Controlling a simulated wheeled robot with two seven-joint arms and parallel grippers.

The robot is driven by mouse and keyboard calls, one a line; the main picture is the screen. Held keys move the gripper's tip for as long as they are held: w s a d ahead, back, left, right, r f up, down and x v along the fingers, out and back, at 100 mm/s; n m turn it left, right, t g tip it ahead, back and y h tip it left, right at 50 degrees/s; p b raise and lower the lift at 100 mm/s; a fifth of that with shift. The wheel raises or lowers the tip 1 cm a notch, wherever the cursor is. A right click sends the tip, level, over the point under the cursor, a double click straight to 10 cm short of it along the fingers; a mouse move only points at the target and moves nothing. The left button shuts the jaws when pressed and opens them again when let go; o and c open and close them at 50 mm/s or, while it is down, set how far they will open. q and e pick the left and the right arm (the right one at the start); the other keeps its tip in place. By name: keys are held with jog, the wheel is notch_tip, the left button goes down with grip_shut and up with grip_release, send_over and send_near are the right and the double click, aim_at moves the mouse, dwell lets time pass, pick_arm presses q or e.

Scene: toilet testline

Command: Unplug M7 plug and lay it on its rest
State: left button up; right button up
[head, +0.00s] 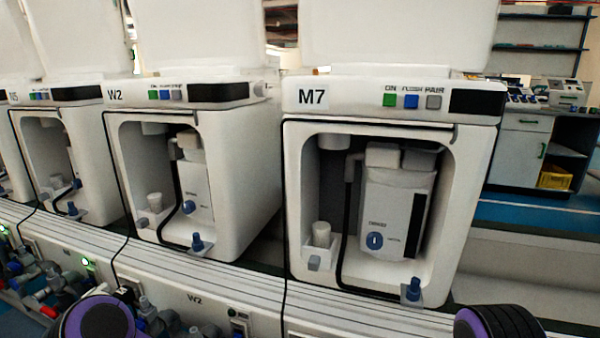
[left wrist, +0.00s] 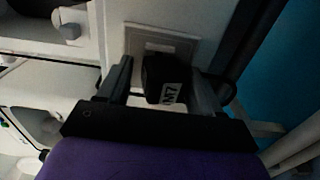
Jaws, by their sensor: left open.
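The black M7 plug (left wrist: 166,80), with a white M7 label, sits at a pale wall socket plate (left wrist: 158,42) in the left wrist view. My left gripper (left wrist: 163,84) is open, with one finger on each side of the plug. A gap shows on the plug's left; the right finger is very close, and I cannot tell if it touches. A dark cable (left wrist: 231,92) curves beside the right finger. The M7 unit (head: 312,97) stands right of centre in the head view. The plug and left gripper are hidden there. I cannot make out the plug's rest. My right gripper is not in view.
The W2 unit (head: 190,93) stands left of M7, with more units beyond. A white ledge (head: 200,285) runs below them. Blue and grey pipe fittings (head: 40,285) crowd the lower left. A cabinet (head: 525,145) stands at the back right, beyond blue floor.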

pick_arm(q)
jog(key=shift+f, duration=0.2)
jog(key=c, duration=1.2)
jog(key=shift+s+a, duration=0.1)
jog(key=shift+s, duration=0.05)
grip_shut()
jog(key=shift+v, duration=2.85)
